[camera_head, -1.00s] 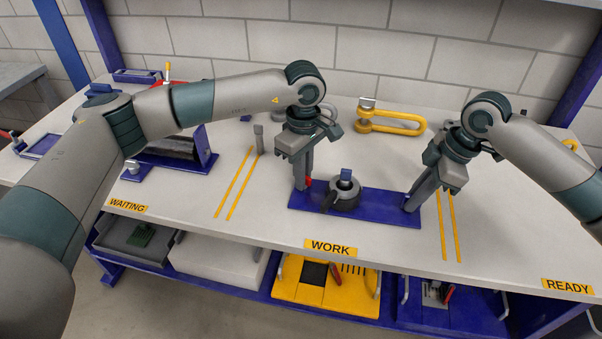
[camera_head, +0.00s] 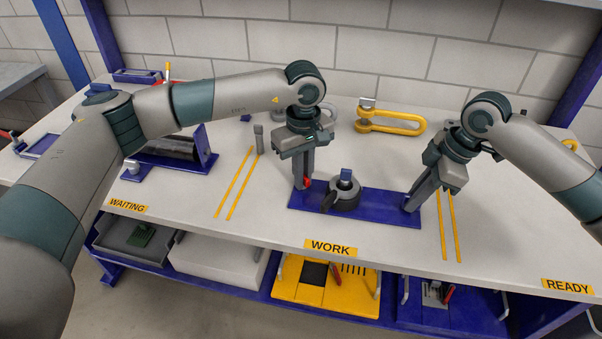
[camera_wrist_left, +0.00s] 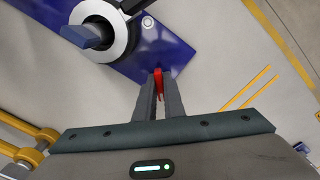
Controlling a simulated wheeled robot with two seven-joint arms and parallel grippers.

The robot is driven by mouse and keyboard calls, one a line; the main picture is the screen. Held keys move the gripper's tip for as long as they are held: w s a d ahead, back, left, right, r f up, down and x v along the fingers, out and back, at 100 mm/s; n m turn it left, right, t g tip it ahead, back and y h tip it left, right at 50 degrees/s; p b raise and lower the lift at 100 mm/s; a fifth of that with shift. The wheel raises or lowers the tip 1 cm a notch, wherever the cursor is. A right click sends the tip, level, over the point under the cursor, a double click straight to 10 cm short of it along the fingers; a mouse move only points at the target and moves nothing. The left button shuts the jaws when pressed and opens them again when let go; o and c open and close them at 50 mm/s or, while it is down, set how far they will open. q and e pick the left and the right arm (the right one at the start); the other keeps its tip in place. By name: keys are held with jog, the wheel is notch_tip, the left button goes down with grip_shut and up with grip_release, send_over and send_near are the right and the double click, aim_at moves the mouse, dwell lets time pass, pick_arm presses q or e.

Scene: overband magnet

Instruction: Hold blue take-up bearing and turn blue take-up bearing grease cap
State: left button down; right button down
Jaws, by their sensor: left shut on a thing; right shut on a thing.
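The blue take-up bearing (camera_head: 384,208) lies on the table behind the WORK label, a blue plate with a round dark grey housing and a blue block on top. It also shows in the left wrist view (camera_wrist_left: 168,50). Its red grease cap (camera_wrist_left: 158,84) is at the plate's left end, partly hidden by my fingers. My left gripper (camera_head: 302,185) points down and is shut on the grease cap. My right gripper (camera_head: 409,208) is tilted and shut on the right end of the blue plate, where the contact itself is hard to see.
A yellow shackle (camera_head: 395,127) lies behind the bearing. A small grey upright piece (camera_head: 259,139) stands to the left. A blue stand with a dark roller (camera_head: 172,149) is further left. Yellow tape lines mark the table on both sides, and the front strip is clear.

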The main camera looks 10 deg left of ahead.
pick_arm(q)
jog(key=shift+m, duration=0.8)
jog(key=c, duration=1.8)
grip_release()
jog(key=shift+o, duration=0.2)
notch_tip(320, 180, up, 12)
jog(key=shift+r, duration=0.1)
notch_tip(320, 180, up, 8)
pick_arm(e)
jog(key=c, duration=1.8)
grip_release()
